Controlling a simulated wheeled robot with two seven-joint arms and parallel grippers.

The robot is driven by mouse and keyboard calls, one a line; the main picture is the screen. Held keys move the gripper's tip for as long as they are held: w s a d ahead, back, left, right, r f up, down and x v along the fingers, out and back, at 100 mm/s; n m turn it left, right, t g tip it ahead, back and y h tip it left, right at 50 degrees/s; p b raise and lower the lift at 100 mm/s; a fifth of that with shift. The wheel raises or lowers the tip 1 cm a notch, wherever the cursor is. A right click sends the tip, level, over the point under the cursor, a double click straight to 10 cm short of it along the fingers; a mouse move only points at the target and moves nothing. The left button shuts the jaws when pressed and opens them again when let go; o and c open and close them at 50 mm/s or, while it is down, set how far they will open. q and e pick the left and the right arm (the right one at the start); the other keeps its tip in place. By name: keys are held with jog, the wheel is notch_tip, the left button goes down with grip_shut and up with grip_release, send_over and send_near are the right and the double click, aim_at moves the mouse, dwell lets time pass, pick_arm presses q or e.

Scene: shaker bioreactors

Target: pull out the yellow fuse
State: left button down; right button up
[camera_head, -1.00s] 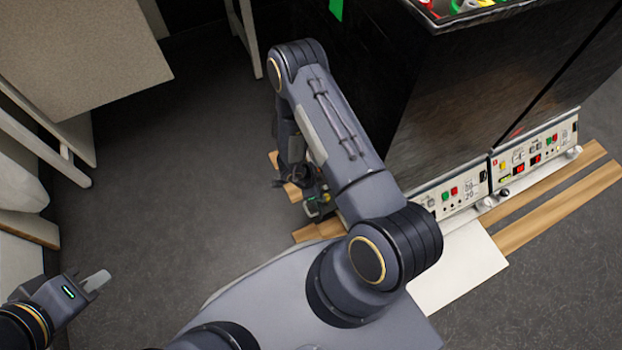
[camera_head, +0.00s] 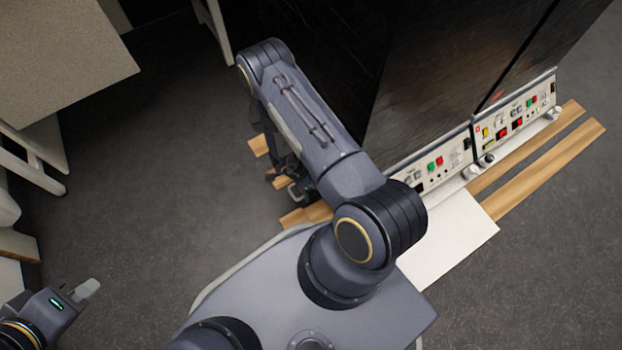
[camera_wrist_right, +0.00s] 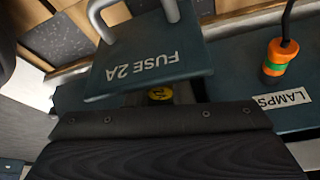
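In the right wrist view a small yellow round piece (camera_wrist_right: 160,93) with dark marks, which looks like the yellow fuse, shows just below a dark teal plate (camera_wrist_right: 110,70) lettered "FUSE 2A". It is partly hidden by a dark slab with screws in front. In the head view my right gripper (camera_head: 298,190) is low beside the black machine, mostly behind my arm; its fingers do not show clearly in either view. My left gripper (camera_head: 88,288) is at the lower left, away from the machine; its fingers look like one block, so their opening cannot be told.
The wrist view shows a metal handle (camera_wrist_right: 140,15), an orange and green plug (camera_wrist_right: 279,58) on a black cable, and a "LAMPS" label (camera_wrist_right: 283,98). The black machine (camera_head: 430,80) has control panels (camera_head: 515,115) along its base. Wooden strips (camera_head: 535,165) lie below. Grey floor (camera_head: 150,180) is open at left.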

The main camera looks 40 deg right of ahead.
grip_shut()
jog(key=shift+r, duration=0.1)
jog(key=shift+r+p, duration=0.45)
jog(key=shift+r, duration=0.05)
jog(key=shift+r, duration=0.2)
jog(key=shift+r+p, duration=0.5)
jog(key=shift+p, duration=0.05)
jog(key=shift+r+p, duration=1.2)
jog(key=shift+r, duration=0.3)
